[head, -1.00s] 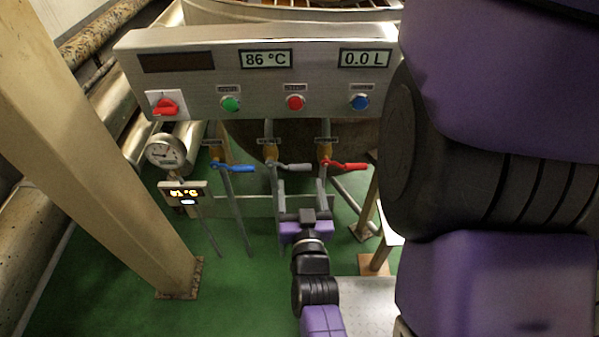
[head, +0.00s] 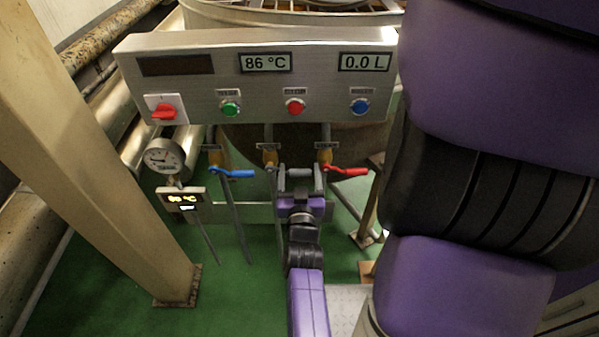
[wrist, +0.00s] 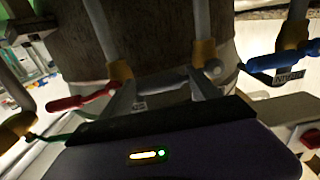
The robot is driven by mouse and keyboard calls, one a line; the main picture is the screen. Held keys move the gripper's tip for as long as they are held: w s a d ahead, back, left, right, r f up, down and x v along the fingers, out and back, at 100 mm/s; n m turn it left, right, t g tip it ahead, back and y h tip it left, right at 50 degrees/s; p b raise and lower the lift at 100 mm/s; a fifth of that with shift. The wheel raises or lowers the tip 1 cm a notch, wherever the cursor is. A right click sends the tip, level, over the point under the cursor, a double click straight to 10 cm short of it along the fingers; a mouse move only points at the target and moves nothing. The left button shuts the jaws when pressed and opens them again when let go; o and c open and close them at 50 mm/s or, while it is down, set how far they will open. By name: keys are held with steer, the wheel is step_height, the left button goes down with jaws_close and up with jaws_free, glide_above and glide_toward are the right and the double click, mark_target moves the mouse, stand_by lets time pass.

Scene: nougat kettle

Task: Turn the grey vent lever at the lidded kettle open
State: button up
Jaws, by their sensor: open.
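The grey vent lever (head: 300,173) sits on the middle of three yellow-bodied valves under the control panel, in front of the kettle (head: 350,137). It points right from its valve (head: 270,156) and is partly hidden by my gripper. My gripper (head: 299,178) is open, with one finger on each side of the lever's handle. In the wrist view my fingers (wrist: 160,90) also reach up towards the grey lever (wrist: 162,77). I cannot tell whether either finger touches it.
A blue lever (head: 233,173) is on the left and a red lever (head: 346,171) close on the right. The panel (head: 195,98) with its buttons overhangs the valves. A gauge (head: 164,158) and a beige post (head: 95,150) stand left.

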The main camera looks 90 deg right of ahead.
steer(key=shift+d, duration=0.1)
jaws_close()
stand_by(0.3)
steer(key=shift+f, duration=0.1)
steer(key=shift+w+f+m+b, duration=0.15)
steer(key=shift+w+f+m, duration=1.15)
steer(key=shift+m, duration=1.75)
steer(key=shift+w+f+m+b, duration=0.2)
steer(key=shift+w+f+m, duration=1.15)
steer(key=shift+m, duration=1.65)
steer(key=shift+w+f+m+b, duration=0.15)
steer(key=shift+w+f+m, duration=1.15)
steer(key=shift+m, duration=1.75)
steer(key=shift+s+f, duration=0.1)
jaws_free()
